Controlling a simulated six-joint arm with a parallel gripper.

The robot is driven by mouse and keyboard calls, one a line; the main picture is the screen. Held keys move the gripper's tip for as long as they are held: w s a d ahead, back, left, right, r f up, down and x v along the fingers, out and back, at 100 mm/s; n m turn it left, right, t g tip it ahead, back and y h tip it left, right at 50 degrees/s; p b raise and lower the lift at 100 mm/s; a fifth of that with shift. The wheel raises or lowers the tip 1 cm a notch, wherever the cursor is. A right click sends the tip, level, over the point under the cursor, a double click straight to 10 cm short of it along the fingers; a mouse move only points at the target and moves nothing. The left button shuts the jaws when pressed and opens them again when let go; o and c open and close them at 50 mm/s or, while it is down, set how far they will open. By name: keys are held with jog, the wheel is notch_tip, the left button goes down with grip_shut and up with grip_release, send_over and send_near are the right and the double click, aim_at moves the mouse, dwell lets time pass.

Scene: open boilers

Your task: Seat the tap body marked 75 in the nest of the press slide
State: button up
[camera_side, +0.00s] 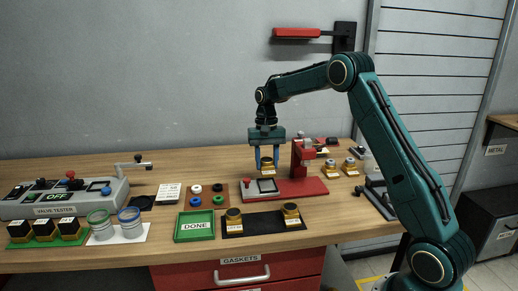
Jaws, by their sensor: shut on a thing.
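My gripper (266,159) points straight down and is shut on a brass tap body (267,164). It holds the tap body over the press slide (265,186), which lies on the red press base (290,191). The label on the held tap body is too small to read. I cannot tell whether the tap body touches the slide or hangs just above it. The nest is a pale square on the slide. The press column (305,160) stands red to the right of my gripper.
Two brass tap bodies stand on a black mat (262,223) in front. A green DONE tray (194,226) is empty. Coloured rings lie on a brown board (207,195). A valve tester (60,198) stands at left. More parts (350,167) stand right of the press.

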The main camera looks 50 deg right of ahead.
aim_at(267, 173)
jog(key=shift+f, duration=1.2)
jog(key=shift+f, duration=1.35)
dwell(1.3)
jog(key=o, duration=1.7)
jog(key=shift+o, duration=0.2)
jog(key=shift+r, duration=0.15)
jog(key=shift+r, duration=3.35)
